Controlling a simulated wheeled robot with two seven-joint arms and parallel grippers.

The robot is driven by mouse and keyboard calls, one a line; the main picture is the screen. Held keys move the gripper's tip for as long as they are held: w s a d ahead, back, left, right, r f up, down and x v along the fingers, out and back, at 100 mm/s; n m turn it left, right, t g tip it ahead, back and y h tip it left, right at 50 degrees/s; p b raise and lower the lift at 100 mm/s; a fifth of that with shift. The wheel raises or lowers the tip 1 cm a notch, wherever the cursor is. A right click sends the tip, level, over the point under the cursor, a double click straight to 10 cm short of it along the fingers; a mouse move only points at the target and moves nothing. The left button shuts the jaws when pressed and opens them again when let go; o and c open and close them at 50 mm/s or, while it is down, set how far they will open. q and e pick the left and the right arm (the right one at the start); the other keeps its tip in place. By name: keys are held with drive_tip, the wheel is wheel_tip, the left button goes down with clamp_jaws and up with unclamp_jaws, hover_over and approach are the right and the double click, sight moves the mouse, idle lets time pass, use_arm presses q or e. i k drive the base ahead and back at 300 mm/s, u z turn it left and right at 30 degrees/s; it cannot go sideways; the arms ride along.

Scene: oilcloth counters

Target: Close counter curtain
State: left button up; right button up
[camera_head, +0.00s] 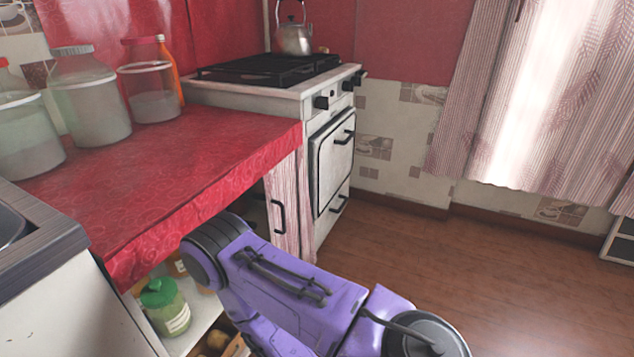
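The counter curtain (290,198) is a pale pink-and-white striped cloth hanging under the right end of the red oilcloth counter (170,170). It is bunched to the right, beside the stove, and a black vertical handle (278,216) is on it. The space left of it is open, and shelves show inside. My purple arm (290,295) crosses the lower middle of the view and covers part of the opening. Neither gripper can be made out.
A green-lidded jar (165,307) stands on the shelf under the counter. Several large jars, including a red-lidded jar (150,85), stand on top. The white stove (325,150) adjoins the counter. The wooden floor (470,270) at right is clear.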

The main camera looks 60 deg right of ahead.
sight(279, 184)
drive_tip(key=u, duration=0.1)
drive_tip(key=k, duration=0.7)
drive_tip(key=z, duration=1.4)
drive_tip(key=i, duration=0.5)
drive_tip(key=z, duration=0.05)
drive_tip(key=k, duration=0.4)
drive_tip(key=z, duration=0.6)
drive_tip(key=i, duration=0.4)
drive_tip(key=z, duration=0.15)
